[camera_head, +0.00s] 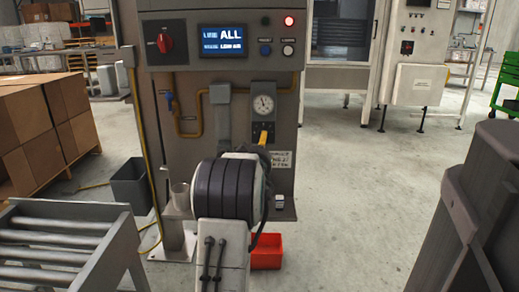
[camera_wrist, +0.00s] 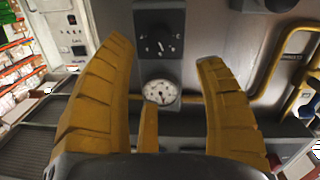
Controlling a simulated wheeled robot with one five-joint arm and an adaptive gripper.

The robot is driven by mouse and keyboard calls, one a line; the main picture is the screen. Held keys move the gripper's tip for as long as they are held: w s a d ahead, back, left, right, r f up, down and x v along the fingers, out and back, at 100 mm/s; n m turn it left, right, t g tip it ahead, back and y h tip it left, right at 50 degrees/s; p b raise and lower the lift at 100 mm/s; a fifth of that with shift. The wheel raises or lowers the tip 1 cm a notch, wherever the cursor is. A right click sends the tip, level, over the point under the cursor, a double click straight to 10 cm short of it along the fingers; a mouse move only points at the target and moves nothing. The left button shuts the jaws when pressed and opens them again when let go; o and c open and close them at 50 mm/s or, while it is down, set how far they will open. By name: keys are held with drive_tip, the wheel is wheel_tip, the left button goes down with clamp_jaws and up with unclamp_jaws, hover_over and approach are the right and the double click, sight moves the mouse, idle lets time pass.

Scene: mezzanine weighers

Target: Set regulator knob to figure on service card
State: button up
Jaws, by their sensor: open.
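The regulator knob (camera_wrist: 158,43) is a dark round knob on a dark plate with light marks around it, too small to read. It lies between the fingertips of my gripper (camera_wrist: 166,50) in the wrist view; the fingers are spread and not touching it. The round white pressure gauge (camera_wrist: 160,92) is beside the knob, and it also shows in the head view (camera_head: 263,104). In the head view a yellow finger of my gripper (camera_head: 263,137) shows just below the gauge plate. A white service card (camera_head: 281,161) is partly hidden behind my arm; its figure is not legible.
The grey machine cabinet (camera_head: 222,120) carries a lit screen (camera_head: 222,41), a red switch (camera_head: 165,43) and a yellow pipe (camera_head: 189,134). A roller conveyor (camera_head: 65,240) stands at left, a red bin (camera_head: 267,251) on the floor.

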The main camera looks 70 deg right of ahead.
drive_tip(key=shift+r, duration=0.15)
drive_tip(key=w+d+n+b, duration=0.2)
drive_tip(key=d+n, duration=0.9)
drive_tip(key=n, duration=1.1)
drive_tip(key=shift+w+f+h, duration=0.25)
drive_tip(key=shift+f+h, duration=0.05)
drive_tip(key=shift+f, duration=0.1)
idle(0.3)
drive_tip(key=shift+d, duration=0.15)
